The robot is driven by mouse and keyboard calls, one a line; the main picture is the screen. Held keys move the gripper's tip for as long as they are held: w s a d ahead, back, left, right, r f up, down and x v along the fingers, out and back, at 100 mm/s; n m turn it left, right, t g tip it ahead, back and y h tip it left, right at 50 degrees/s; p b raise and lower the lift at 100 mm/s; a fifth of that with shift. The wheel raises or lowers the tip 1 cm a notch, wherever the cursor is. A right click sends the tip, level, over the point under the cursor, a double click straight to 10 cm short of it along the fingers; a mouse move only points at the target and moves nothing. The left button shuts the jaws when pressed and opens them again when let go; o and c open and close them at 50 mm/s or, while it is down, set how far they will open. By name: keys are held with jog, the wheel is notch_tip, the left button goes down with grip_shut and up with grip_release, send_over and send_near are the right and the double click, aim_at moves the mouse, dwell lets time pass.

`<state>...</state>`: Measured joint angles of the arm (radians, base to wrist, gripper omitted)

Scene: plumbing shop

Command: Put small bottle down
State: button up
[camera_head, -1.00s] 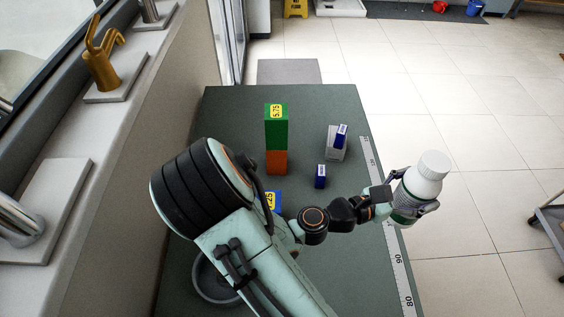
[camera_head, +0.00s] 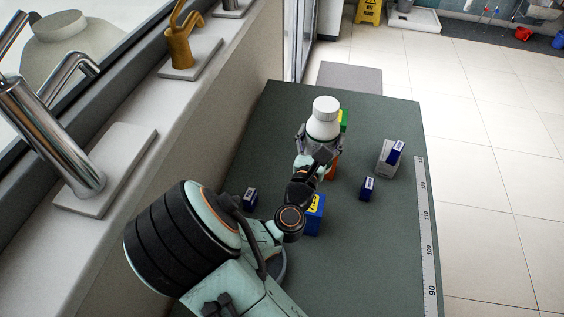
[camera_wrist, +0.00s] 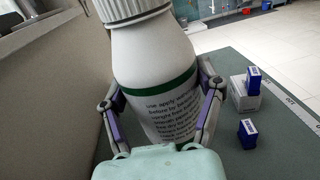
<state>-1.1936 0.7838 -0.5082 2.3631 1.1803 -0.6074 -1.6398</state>
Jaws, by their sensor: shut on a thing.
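The small bottle (camera_head: 323,121) is white with a white ribbed cap. In the wrist view the bottle (camera_wrist: 153,75) fills the middle, upright, with a green band and printed text. My gripper (camera_wrist: 158,103) is shut on it, one finger on each side. In the head view my gripper (camera_head: 318,143) holds it over the far part of the dark green table (camera_head: 270,140), in front of the green and orange boxes. The bottle's base is hidden, so I cannot tell its height above the table.
A green box (camera_head: 343,119) and an orange box (camera_head: 333,168) are mostly hidden behind the bottle and gripper. A blue box (camera_head: 314,216), small dark blue boxes (camera_head: 367,188) (camera_head: 250,198) and a grey box (camera_head: 386,160) stand around. A measuring strip (camera_head: 428,235) runs along the right edge.

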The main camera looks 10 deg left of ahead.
jog(key=a+n+y, duration=0.2)
jog(key=a+y, duration=0.1)
jog(key=a, duration=0.3)
jog(key=w+a+f, duration=0.2)
jog(key=w+f, duration=0.4)
jog(key=f, duration=0.2)
jog(key=w+a+f, duration=0.3)
jog(key=w+f, duration=0.3)
jog(key=f, duration=0.3)
jog(key=shift+w+a+f+y, duration=0.2)
jog(key=shift+a+y, duration=0.1)
jog(key=shift+y, duration=0.1)
jog(key=o, duration=1.2)
jog(key=shift+f, duration=0.15)
